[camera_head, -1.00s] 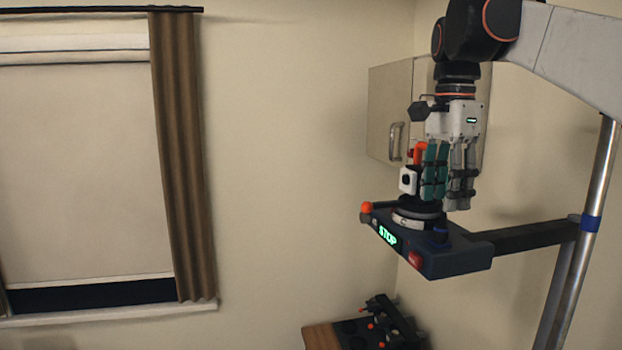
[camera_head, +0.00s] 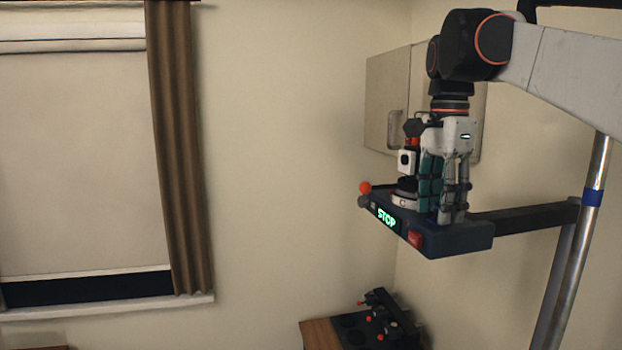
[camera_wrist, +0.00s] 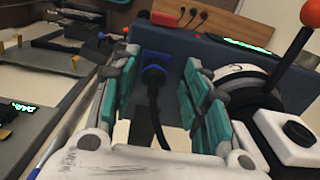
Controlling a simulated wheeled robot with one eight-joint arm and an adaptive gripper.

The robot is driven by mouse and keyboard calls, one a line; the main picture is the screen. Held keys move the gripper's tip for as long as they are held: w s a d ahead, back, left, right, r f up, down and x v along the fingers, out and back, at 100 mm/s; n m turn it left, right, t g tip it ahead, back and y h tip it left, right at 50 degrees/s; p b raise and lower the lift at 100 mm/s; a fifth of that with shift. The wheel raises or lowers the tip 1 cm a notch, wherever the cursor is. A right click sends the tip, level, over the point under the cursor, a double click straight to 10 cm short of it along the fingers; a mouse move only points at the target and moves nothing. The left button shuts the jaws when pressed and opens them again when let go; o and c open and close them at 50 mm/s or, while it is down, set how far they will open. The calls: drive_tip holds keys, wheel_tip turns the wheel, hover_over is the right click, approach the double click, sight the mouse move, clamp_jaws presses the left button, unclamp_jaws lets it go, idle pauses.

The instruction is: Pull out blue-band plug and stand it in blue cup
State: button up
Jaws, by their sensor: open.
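The blue-band plug (camera_wrist: 153,72) sits in the dark housing in the wrist view, and its black cable (camera_wrist: 156,112) runs toward the camera. My gripper (camera_wrist: 160,75) is open, with one teal-padded finger on each side of the plug and a visible gap around it. In the head view my gripper (camera_head: 440,212) points down at the right part of the dark blue STOP unit (camera_head: 460,240), and its fingers hide the plug there. I cannot make out the blue cup in either view.
Beside my fingers on the unit stands a round black-and-white part with a white block (camera_head: 406,162). An orange ball knob (camera_head: 365,187) and a red button (camera_head: 415,240) are also on the unit. A wooden-topped bench (camera_head: 320,336) with dark fixtures is below.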

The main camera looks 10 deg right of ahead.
drive_tip(key=shift+s+a+p, duration=0.1)
drive_tip(key=shift+s+p, duration=0.2)
drive_tip(key=shift+s, duration=0.65)
idle(0.4)
clamp_jaws()
drive_tip(key=shift+r, duration=0.15)
drive_tip(key=shift+r+p, duration=2.55)
drive_tip(key=shift+r, duration=0.35)
drive_tip(key=shift+f, duration=0.1)
